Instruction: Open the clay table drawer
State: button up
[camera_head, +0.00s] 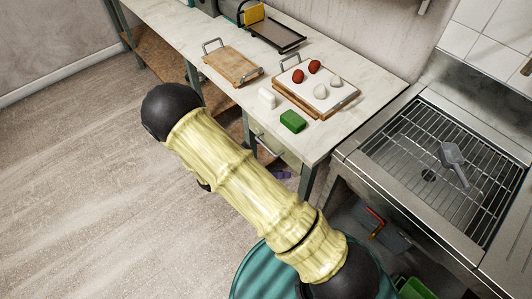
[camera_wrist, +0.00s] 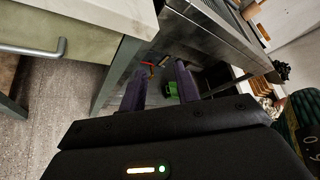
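The clay table (camera_head: 318,141) has a pale top and grey-green legs. Its drawer front (camera_wrist: 85,42) is pale green, under the tabletop's edge at upper left in the wrist view, and looks shut. A grey bar handle (camera_wrist: 45,50) is on it; the handle also shows in the head view (camera_head: 266,146), beside my arm. My gripper (camera_wrist: 160,88) has two purple fingers, spread apart and empty. It is to the right of the handle, apart from it, pointing past the table's leg. In the head view, only bits of purple fingers (camera_head: 283,175) show beyond my arm.
On the table are a board with red and white balls (camera_head: 316,91), a wooden board (camera_head: 232,66), a green block (camera_head: 293,121) and a white block (camera_head: 267,98). A metal sink (camera_head: 440,165) stands at right. The floor (camera_head: 80,190) at left is clear.

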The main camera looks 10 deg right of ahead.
aim_at(266, 147)
jog(key=w+a+f+n+t+y+b, duration=0.1)
jog(key=w+a+f+n+t+b, duration=0.1)
jog(key=a+f+n+t, duration=0.3)
jog(key=w+a+f+n+t+y+b, duration=0.1)
jog(key=w+a+f+n+t+b, duration=0.2)
jog(key=f+n+t, duration=0.6)
jog(key=a+n+t, duration=0.1)
jog(key=a+n, duration=0.1)
jog(key=n, duration=0.3)
jog(key=shift+a+f, duration=0.2)
jog(key=shift+a, duration=0.1)
jog(key=p+x, duration=0.1)
jog(key=x, duration=1.6)
jog(key=shift+w+d+r, duration=0.1)
jog(key=shift+d, duration=0.1)
jog(key=shift+c, duration=0.4)
grip_shut()
